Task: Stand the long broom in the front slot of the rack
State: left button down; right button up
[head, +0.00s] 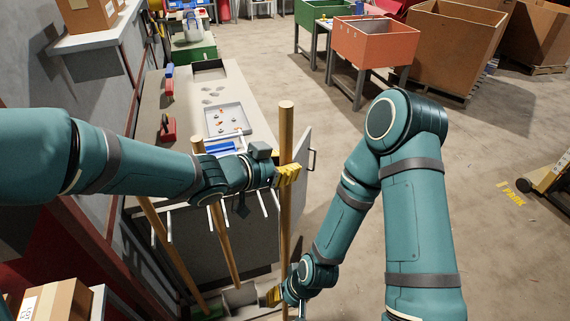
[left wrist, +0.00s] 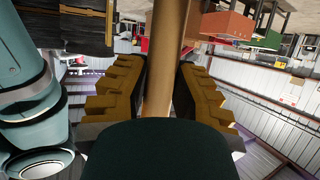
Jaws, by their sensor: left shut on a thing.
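The long broom's wooden handle (head: 286,130) stands nearly upright in the head view, at the right end of the rack. My left gripper (head: 288,174) is shut on its upper part. In the left wrist view the handle (left wrist: 168,60) runs between the yellow fingers (left wrist: 160,95). My right gripper (head: 273,296) is low at the handle, its yellow fingers beside it; whether they grip it is unclear. The rack shows white prongs (head: 265,203) and a low base (head: 240,296). The broom's head is hidden, and I cannot tell whether the handle is inside the front slot.
Two other wooden handles (head: 224,240) (head: 175,258) lean in the rack to the left. A grey workbench (head: 188,108) with a tray (head: 245,118) stands behind it. A cardboard box (head: 57,300) is at lower left. An orange bin (head: 375,42) stands beyond; open floor (head: 480,140) lies right.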

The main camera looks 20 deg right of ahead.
pick_arm(q)
jog(key=shift+w+r, duration=0.15)
jog(key=w+p, duration=0.5)
jog(key=w, duration=0.1)
jog(key=shift+w+p, duration=0.15)
jog(key=shift+p, duration=0.15)
dwell(0.9)
jog(key=shift+w, duration=0.15)
dwell(0.6)
jog(key=shift+w+a+p, duration=0.15)
jog(key=shift+w+p, duration=2.1)
jog(key=shift+p, duration=0.05)
